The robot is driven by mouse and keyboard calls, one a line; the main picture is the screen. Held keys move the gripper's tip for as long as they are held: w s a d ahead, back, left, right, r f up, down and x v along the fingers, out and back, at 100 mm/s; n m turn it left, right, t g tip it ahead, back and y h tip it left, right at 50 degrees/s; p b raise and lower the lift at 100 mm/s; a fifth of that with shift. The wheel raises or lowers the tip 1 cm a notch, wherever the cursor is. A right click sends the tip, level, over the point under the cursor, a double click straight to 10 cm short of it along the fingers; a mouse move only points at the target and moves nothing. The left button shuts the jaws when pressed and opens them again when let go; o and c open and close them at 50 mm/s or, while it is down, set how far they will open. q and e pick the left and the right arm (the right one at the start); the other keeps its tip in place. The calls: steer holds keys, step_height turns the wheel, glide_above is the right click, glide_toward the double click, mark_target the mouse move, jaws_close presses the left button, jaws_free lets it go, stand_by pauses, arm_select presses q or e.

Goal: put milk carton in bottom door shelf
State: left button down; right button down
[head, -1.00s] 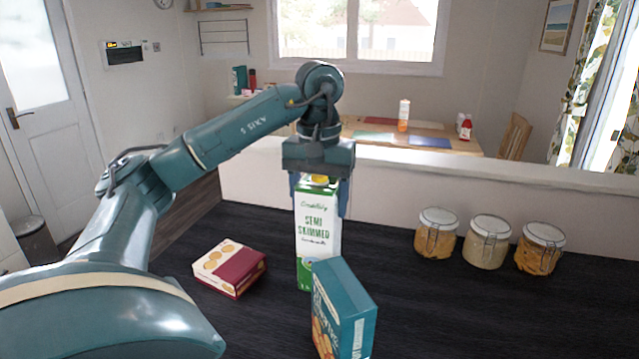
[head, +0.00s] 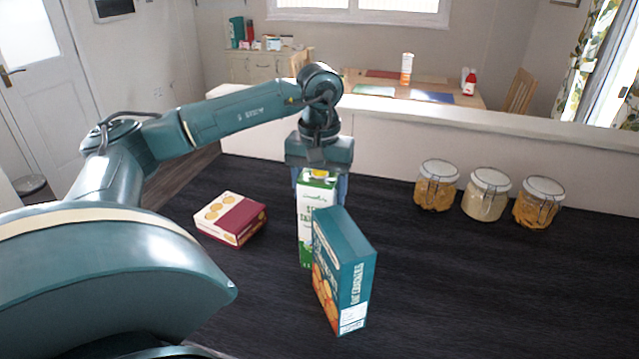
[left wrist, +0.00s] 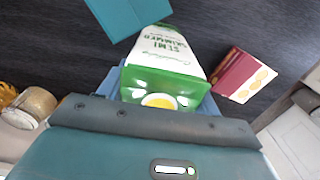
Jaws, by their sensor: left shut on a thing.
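The milk carton (head: 305,220) is white and green with "SEMI SKIMMED" on it and a yellow cap. It stands upright on the dark worktop, partly hidden in the head view by a teal box. My left gripper (head: 319,185) is above it, pointing down, with its fingers shut on the carton's upper part. In the left wrist view the carton (left wrist: 160,60) lies between the fingers of my left gripper (left wrist: 165,92). My right gripper is not in view. No fridge or door shelf shows.
The teal box (head: 343,270) stands right in front of the carton. A red and cream box (head: 231,219) lies to its left. Three glass jars (head: 486,194) stand at the right by the low wall (head: 400,150). The worktop (head: 440,290) at front right is clear.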

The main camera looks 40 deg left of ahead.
arm_select(q)
steer(key=c, duration=0.8)
jaws_free()
steer(key=shift+f, duration=0.1)
steer(key=o, duration=0.5)
